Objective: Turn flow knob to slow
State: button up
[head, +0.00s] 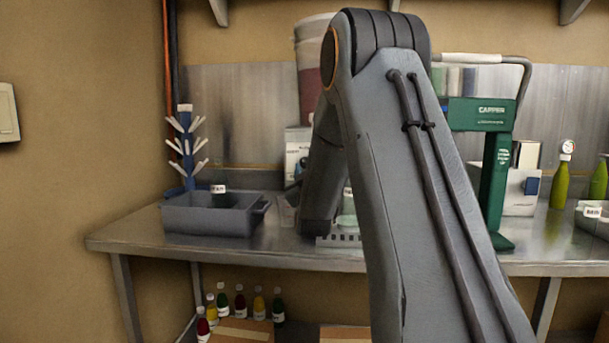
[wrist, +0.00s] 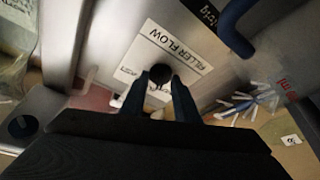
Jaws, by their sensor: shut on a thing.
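The flow knob (wrist: 159,75) is a small dark round knob on a grey metal panel in the wrist view. A white label (wrist: 172,50) reading "FILLER FLOW" sits beside it. Another label, partly covered, seems to read "FAST" (wrist: 128,112). My gripper (wrist: 160,86) is shut on the knob, with one dark finger on each side. The knob's pointer and setting cannot be made out. In the head view my arm hides the knob and the gripper.
A blue hook-shaped part (wrist: 235,30) is close to the gripper in the wrist view. On the steel bench (head: 130,236) stand a grey tub (head: 205,222), a blue bottle tree (head: 187,150) and a green capper (head: 490,185). Green bottles (head: 559,185) stand at the right.

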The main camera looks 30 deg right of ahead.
jog(key=m+h+b, duration=0.2)
jog(key=m, duration=0.2)
jog(key=m+g+h+b, duration=0.1)
jog(key=m+h+b, duration=0.1)
jog(key=m, duration=0.1)
jog(key=shift+w+a+f+m+g, duration=0.1)
jog(key=shift+a+m+g, duration=0.05)
jog(key=shift+m+g, duration=0.2)
jog(key=shift+m, duration=0.25)
jog(key=o, duration=1)
jog(key=shift+s+a+f, duration=0.15)
jog(key=shift+s+a, duration=0.15)
jog(key=shift+s, duration=0.1)
jog(key=s+a, duration=0.3)
jog(key=s, duration=0.1)
jog(key=s+a+f, duration=0.1)
jog(key=s+a, duration=0.2)
jog(key=s, duration=0.1)
jog(key=s+a, duration=0.2)
jog(key=s, duration=0.3)
jog(key=shift+a+f, duration=0.25)
jog(key=shift+a, duration=0.15)
